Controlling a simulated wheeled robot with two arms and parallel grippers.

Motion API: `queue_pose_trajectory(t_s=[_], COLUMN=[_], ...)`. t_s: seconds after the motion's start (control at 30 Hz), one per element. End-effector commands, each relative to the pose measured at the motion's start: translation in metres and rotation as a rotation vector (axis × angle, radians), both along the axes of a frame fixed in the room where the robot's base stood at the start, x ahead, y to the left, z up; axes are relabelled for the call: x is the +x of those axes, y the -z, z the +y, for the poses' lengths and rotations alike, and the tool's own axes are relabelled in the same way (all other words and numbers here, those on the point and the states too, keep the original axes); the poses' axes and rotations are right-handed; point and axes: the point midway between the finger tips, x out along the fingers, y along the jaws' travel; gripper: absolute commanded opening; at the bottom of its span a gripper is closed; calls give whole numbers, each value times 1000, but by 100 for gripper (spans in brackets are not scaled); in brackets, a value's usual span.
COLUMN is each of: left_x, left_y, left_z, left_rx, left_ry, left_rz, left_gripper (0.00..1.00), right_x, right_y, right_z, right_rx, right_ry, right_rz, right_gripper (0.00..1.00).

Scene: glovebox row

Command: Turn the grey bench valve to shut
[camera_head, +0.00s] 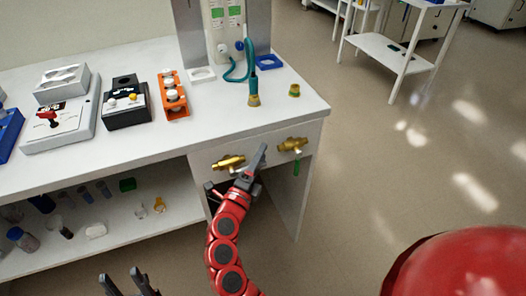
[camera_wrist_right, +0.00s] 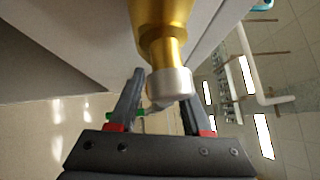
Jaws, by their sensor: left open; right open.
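A brass valve (camera_head: 229,162) is mounted on the bench's front panel, left of a second brass valve (camera_head: 293,145) with a green handle (camera_head: 296,168) hanging down. My right gripper (camera_head: 237,170) is open at the left valve, with its fingers spread on either side. In the right wrist view the brass valve body (camera_wrist_right: 160,22) comes down from the top and ends in a silver-grey cylindrical part (camera_wrist_right: 170,84) between the open fingers of the right gripper (camera_wrist_right: 163,92). Clear contact with the fingers cannot be told. My left gripper (camera_head: 119,275) is open and empty at the lower left.
The white bench top (camera_head: 215,112) holds an orange rack (camera_head: 173,96), a black box (camera_head: 125,108) and a teal hose tool (camera_head: 253,92). A lower shelf (camera_head: 115,222) carries small bottles. Floor to the right is open. A large red rounded shape (camera_head: 465,265) fills the lower right.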

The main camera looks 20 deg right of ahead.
Motion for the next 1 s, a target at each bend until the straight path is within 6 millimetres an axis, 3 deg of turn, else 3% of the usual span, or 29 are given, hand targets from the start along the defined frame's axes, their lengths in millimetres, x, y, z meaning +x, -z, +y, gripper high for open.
queue_pose_trajectory(t_s=[0.2, 0.5, 1.0], left_x=[0, 0, 0], left_y=[0, 0, 0], left_z=[0, 0, 0], left_rx=[0, 0, 0], left_ry=[0, 0, 0], left_rz=[0, 0, 0], left_gripper=[50, 50, 50], right_x=[0, 0, 0], right_y=[0, 0, 0], right_z=[0, 0, 0], right_rx=[0, 0, 0], right_ry=[0, 0, 1], right_rz=[0, 0, 0], right_gripper=[48, 0, 0])
